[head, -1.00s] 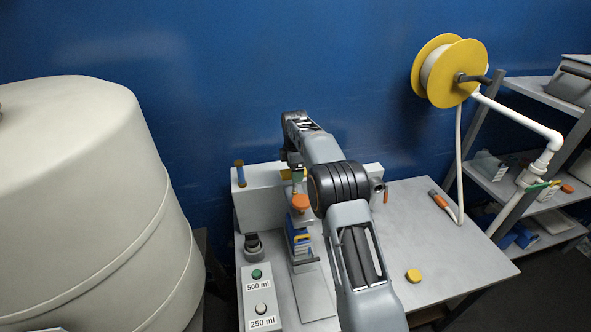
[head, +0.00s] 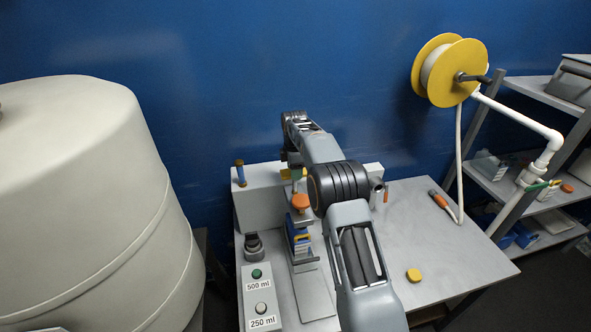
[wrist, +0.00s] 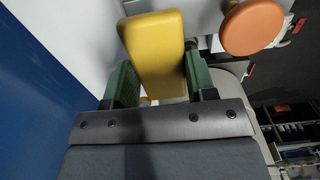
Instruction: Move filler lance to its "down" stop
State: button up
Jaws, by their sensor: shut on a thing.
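My gripper (wrist: 158,82) is shut on a yellow block (wrist: 155,45), with a green pad against each side of it in the wrist view. The block seems to be the handle of the filler lance; the lance's own tube is not clearly visible. An orange round knob (wrist: 252,27) sits just right of the block, apart from the gripper. In the head view the orange knob (head: 300,202) stands above the blue-and-white bottle station (head: 299,242). My arm hides most of the gripper there, and only a bit of yellow (head: 285,174) shows beside it.
A pale filler housing (head: 262,205) stands at the back of the bench. A panel with 500 ml and 250 ml buttons (head: 257,287) is at the front left. A yellow cap (head: 413,275) and an orange-handled tool (head: 438,199) lie on the right. A large tank (head: 90,200) stands left.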

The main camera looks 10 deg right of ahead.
jog(key=shift+c, duration=0.4)
notch_tip(320, 180, down, 5)
jog(key=shift+r+b, duration=0.1)
jog(key=shift+b, duration=1.1)
jog(key=o, duration=1.3)
jog(key=shift+c, duration=0.2)
jog(key=shift+r, duration=0.1)
notch_tip(320, 180, up, 14)
jog(key=shift+f+p, duration=0.15)
jog(key=shift+p, duration=0.45)
